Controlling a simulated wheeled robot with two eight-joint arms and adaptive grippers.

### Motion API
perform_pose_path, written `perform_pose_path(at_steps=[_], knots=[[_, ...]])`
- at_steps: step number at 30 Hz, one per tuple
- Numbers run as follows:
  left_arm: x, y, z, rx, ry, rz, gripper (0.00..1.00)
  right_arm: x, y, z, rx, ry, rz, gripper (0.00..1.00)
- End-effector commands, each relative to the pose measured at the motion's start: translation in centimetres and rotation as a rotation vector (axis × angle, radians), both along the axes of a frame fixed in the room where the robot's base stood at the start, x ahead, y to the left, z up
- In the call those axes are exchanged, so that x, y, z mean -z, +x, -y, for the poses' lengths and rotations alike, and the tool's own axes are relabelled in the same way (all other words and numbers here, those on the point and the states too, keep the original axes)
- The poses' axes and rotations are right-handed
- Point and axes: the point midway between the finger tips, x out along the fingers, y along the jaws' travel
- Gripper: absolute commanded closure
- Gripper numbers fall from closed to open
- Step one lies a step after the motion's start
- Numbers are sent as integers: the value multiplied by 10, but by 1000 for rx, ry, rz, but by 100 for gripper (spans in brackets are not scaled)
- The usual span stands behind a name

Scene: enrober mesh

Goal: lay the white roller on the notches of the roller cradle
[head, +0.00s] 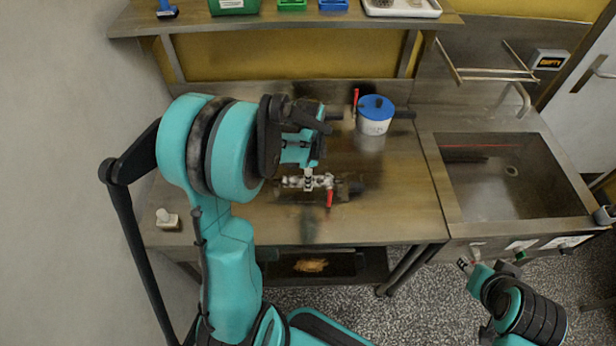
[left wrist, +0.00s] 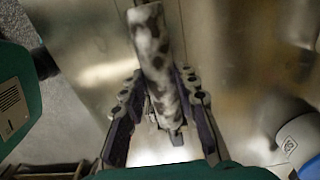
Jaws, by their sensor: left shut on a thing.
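The white roller (head: 292,182), mottled with dark smears, is in my left gripper (head: 308,172) above the middle of the steel table. In the left wrist view the roller (left wrist: 158,55) runs lengthwise between the two dark fingers of the left gripper (left wrist: 160,90), which is shut on it. A dark block with a red lever (head: 330,197) shows at the roller's right end. I cannot make out the cradle's notches, nor whether the roller touches anything below. My right gripper (head: 465,265) is by the sink's front edge; its jaw opening is too small to judge.
A white pot with a blue lid (head: 375,112) stands at the back of the table (head: 400,205), beside an upright red lever (head: 355,98). A small white object (head: 167,219) is at the front left. The sink (head: 500,185) is at right. A shelf (head: 300,20) hangs above.

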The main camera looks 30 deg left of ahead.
Motion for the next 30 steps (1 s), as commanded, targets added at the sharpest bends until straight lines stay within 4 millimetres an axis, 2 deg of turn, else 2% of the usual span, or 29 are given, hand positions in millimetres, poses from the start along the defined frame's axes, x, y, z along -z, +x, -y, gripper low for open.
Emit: perform_pose_path(at_steps=[30], knots=[[11,0,0,0,0,0,100,10,0,0,0,0,0,60]])
